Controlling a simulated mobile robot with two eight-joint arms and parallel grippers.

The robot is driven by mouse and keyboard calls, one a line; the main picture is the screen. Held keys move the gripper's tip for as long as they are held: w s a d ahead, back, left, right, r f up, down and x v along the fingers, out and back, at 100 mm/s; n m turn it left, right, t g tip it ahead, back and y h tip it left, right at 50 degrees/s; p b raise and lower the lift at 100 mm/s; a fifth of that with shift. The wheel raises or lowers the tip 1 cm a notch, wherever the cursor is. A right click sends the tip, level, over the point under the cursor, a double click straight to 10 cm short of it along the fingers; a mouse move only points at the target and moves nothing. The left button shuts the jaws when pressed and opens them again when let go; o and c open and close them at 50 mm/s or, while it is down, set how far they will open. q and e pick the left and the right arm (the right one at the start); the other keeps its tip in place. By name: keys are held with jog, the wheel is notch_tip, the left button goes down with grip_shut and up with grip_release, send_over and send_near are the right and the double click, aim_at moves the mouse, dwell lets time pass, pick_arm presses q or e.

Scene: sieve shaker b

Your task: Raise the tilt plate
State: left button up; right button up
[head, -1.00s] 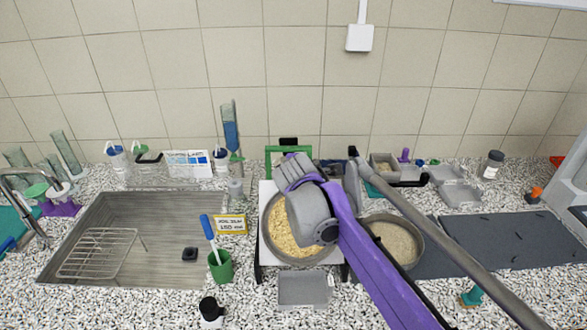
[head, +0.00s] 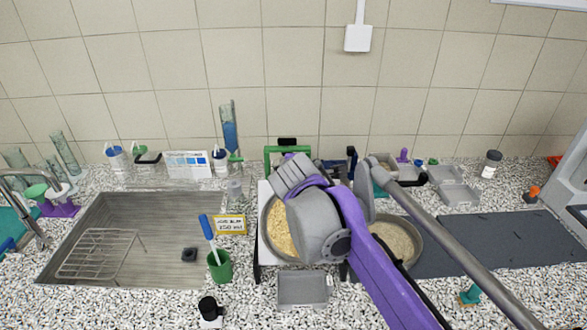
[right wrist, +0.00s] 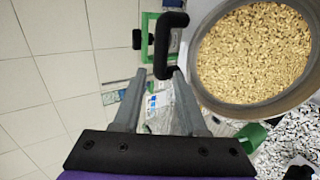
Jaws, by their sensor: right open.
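The white tilt plate (head: 265,196) stands in the middle of the counter, partly hidden by my right arm. A round pan of pale yellow grains (head: 281,232) sits on it and also fills the right side of the right wrist view (right wrist: 255,50). A green frame (head: 287,151) with a black knob stands behind the plate. A black U-shaped handle (right wrist: 178,42) shows beside the pan in the right wrist view. My right gripper (right wrist: 158,76) is open, its fingertips just short of the handle's lower end, with nothing held. My left gripper is out of view.
A second round pan (head: 398,240) stands right of the plate, a grey tray (head: 302,289) in front. A green cup (head: 220,266) with a blue-handled tool and a yellow-edged label (head: 230,225) stand left, beside the sink (head: 170,215). A dark mat (head: 500,240) lies right.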

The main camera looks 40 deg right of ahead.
jog(key=v, duration=0.5)
jog(key=shift+s+a+r, duration=0.15)
jog(key=s+a+f+m+g+y, duration=0.1)
jog(key=s+a+f+m+y, duration=0.1)
jog(key=a+f, duration=0.4)
jog(key=s+a+f+m+g+y, duration=0.1)
jog(key=s+a+f+m+y, duration=0.2)
jog(key=a+f, duration=0.4)
jog(key=s+a+f+m+g+y, duration=0.1)
jog(key=s+a+f+m, duration=0.3)
jog(key=f, duration=0.9)
jog(key=shift+s+a+f+m+y, duration=0.2)
jog(key=shift+s+a+y, duration=0.2)
jog(key=shift+a, duration=0.3)
jog(key=shift+s+a+f+m+y, duration=0.2)
jog(key=shift+s+a+y, duration=0.1)
jog(key=shift+s+a, duration=0.3)
jog(key=shift+w+a+r, duration=0.1)
jog(key=shift+w, duration=0.05)
